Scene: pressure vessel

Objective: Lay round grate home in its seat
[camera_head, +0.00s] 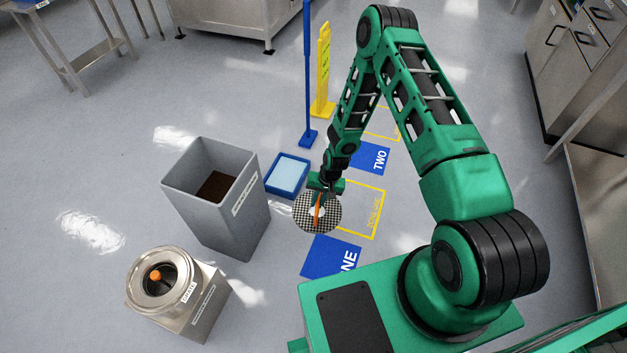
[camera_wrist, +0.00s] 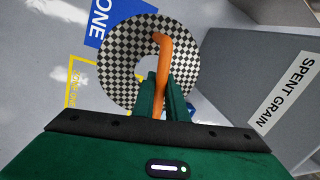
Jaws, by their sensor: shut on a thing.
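The round grate (camera_head: 302,212) is a flat disc with a black-and-white checkered look and an orange hooked handle (camera_wrist: 165,55). My gripper (camera_head: 319,196) is shut on the handle, and the grate hangs below the fingers. In the wrist view the grate (camera_wrist: 118,60) shows past my gripper (camera_wrist: 165,88), with a pale round area at its centre. It appears held above the floor. A steel vessel (camera_head: 204,298) at the lower left has a round rimmed opening (camera_head: 187,273) and a label that seems to read GRATE. A small orange thing (camera_head: 155,275) shows inside its dark opening.
A tall grey bin (camera_head: 235,215) labelled SPENT GRAIN, with brown matter inside, stands between grate and vessel. A blue tray (camera_head: 273,187), a blue post (camera_head: 308,100) and a yellow sign (camera_head: 323,75) stand behind. Steel benches line the edges. Floor at left is clear.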

